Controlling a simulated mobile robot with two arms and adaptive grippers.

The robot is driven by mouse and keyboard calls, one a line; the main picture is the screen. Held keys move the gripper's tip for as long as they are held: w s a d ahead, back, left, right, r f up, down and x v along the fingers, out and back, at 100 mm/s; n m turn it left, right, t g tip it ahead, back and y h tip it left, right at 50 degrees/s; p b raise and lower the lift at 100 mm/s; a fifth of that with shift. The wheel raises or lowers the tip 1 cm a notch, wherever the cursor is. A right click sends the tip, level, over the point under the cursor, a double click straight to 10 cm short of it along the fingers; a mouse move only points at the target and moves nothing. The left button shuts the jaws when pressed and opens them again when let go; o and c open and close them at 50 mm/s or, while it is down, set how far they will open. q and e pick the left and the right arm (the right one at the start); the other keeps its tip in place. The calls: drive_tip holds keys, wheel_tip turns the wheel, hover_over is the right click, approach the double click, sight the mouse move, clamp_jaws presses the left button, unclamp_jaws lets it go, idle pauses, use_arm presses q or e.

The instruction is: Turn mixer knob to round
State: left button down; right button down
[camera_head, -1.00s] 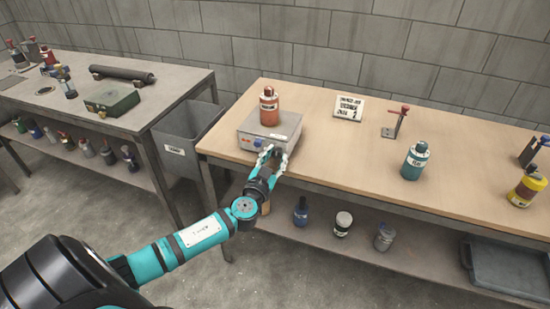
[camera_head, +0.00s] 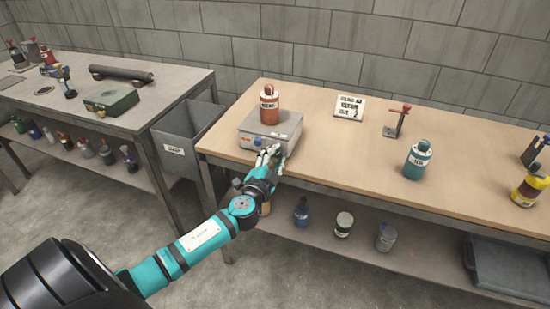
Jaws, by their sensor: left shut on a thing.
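The mixer (camera_head: 285,129) is a grey box with a flat top on the left end of the wooden table. A blue knob (camera_head: 258,141) shows on its front face, just left of my gripper. An orange bottle (camera_head: 269,106) stands upright on top of the mixer. My left gripper (camera_head: 270,154) is at the right part of the mixer's front, shut on a mixer knob. The fingers hide that knob, so its setting cannot be read. My right gripper is not in view.
A teal bottle (camera_head: 417,160), a white sign (camera_head: 349,106), a red-handled clamp (camera_head: 397,121) and a yellow bottle (camera_head: 529,187) stand on the table (camera_head: 330,150). Several bottles stand on the shelf below. A grey bin (camera_head: 184,142) is left of the table.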

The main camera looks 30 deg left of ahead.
use_arm(q)
drive_tip(key=m, duration=0.3)
drive_tip(key=shift+r+m, duration=0.1)
drive_tip(key=shift+m, duration=0.3)
drive_tip(key=m, duration=0.3)
drive_tip(key=shift+m+p, duration=0.3)
drive_tip(key=shift+p, duration=0.1)
drive_tip(key=m, duration=0.3)
drive_tip(key=shift+m+p, duration=0.35)
drive_tip(key=shift+m, duration=0.05)
drive_tip(key=m+p, duration=0.1)
drive_tip(key=m, duration=0.2)
drive_tip(key=shift+m, duration=0.3)
drive_tip(key=m+p, duration=0.1)
drive_tip(key=m, duration=0.2)
drive_tip(key=shift+m, duration=0.3)
drive_tip(key=m+p, duration=0.1)
drive_tip(key=m, duration=0.2)
drive_tip(key=shift+m+p, duration=0.3)
drive_tip(key=m+p, duration=0.1)
drive_tip(key=m, duration=0.2)
drive_tip(key=shift+m, duration=0.3)
drive_tip(key=shift+m+p, duration=0.95)
drive_tip(key=shift+m, duration=0.75)
